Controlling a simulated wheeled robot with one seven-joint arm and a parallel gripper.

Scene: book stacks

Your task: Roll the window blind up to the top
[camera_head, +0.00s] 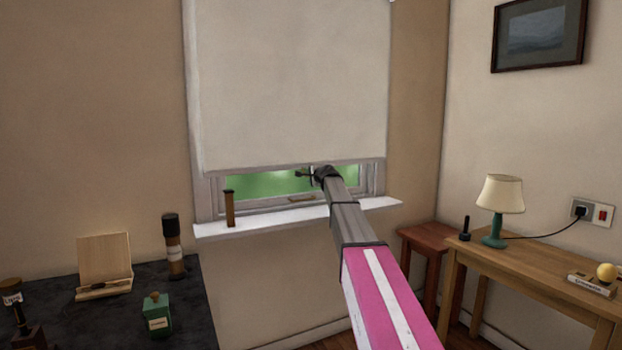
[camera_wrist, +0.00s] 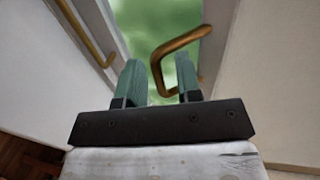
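The cream window blind (camera_head: 290,80) hangs over most of the window in the head view. Its straight bottom edge leaves a low strip of green glass (camera_head: 260,185) showing. My gripper (camera_head: 312,174) is at the blind's bottom edge, small and dark in that view. In the wrist view my gripper (camera_wrist: 160,66) has its two teal fingers apart. A bent brass pull (camera_wrist: 159,70) reaches from the pale blind side (camera_wrist: 262,90) to between the fingers, with gaps visible on both sides. Whether it touches either finger farther in is hard to tell.
The white sill (camera_head: 270,221) runs below the window, with a brown upright cylinder (camera_head: 230,208) on its left part. A brass bar (camera_wrist: 88,35) lies along the window frame in the wrist view. A dark table (camera_head: 120,305) stands left, a wooden desk (camera_head: 530,272) with a lamp (camera_head: 499,196) right.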

